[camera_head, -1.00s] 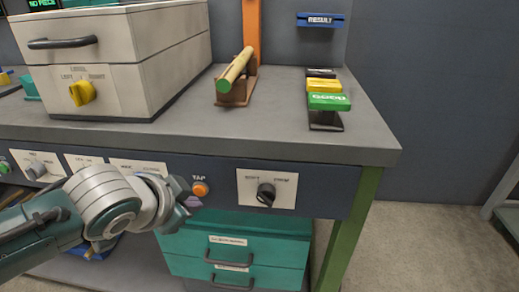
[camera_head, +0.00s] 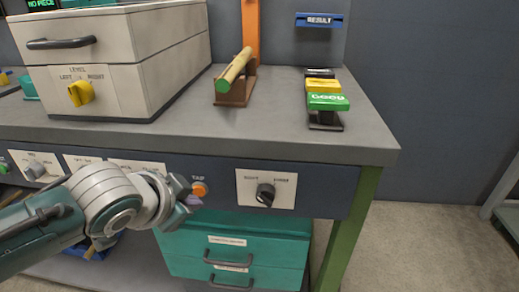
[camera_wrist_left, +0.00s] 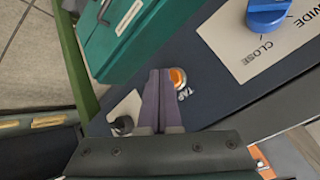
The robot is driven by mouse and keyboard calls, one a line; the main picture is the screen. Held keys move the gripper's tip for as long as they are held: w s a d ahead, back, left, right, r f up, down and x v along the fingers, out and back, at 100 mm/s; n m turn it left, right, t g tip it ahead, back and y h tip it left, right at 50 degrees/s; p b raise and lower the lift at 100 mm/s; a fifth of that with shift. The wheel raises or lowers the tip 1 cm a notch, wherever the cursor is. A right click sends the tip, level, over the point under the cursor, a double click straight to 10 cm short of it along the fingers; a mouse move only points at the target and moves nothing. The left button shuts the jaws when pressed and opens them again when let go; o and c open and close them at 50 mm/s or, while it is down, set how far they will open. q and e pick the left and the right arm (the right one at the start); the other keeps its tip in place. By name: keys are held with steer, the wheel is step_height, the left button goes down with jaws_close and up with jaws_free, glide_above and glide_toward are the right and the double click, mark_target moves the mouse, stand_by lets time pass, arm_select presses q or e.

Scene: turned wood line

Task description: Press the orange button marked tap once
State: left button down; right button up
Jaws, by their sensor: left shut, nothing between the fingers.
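The orange button (camera_head: 199,189) marked TAP is on the dark front panel of the workbench. It also shows in the left wrist view (camera_wrist_left: 177,76), just beside the fingertips. My left gripper (camera_head: 191,201) is shut and empty, with its purple fingers (camera_wrist_left: 160,82) close to the button in front of the panel. I cannot tell whether the fingertips touch the panel or the button. My right gripper does not show.
A black rotary knob (camera_head: 265,194) on a white plate is right of the button. Teal drawers (camera_head: 240,252) with dark handles are below. On the bench are a white box (camera_head: 160,50), a wooden piece on a cradle (camera_head: 236,98) and coloured blocks (camera_head: 328,102).

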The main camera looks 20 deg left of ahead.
arm_select(q)
steer(key=shift+w, duration=0.25)
steer(key=shift+w+a, duration=0.15)
steer(key=shift+w, duration=0.2)
stand_by(0.6)
steer(key=shift+s, duration=0.1)
steer(key=shift+s+d+p, duration=0.2)
steer(key=shift+s+p, duration=0.4)
steer(key=shift+s, duration=0.05)
steer(key=shift+s, duration=0.1)
steer(key=s+p, duration=0.1)
steer(key=s, duration=0.1)
steer(key=s+d+p, duration=0.1)
steer(key=s+p, duration=0.1)
steer(key=shift+s+d, duration=0.1)
steer(key=shift+s, duration=0.25)
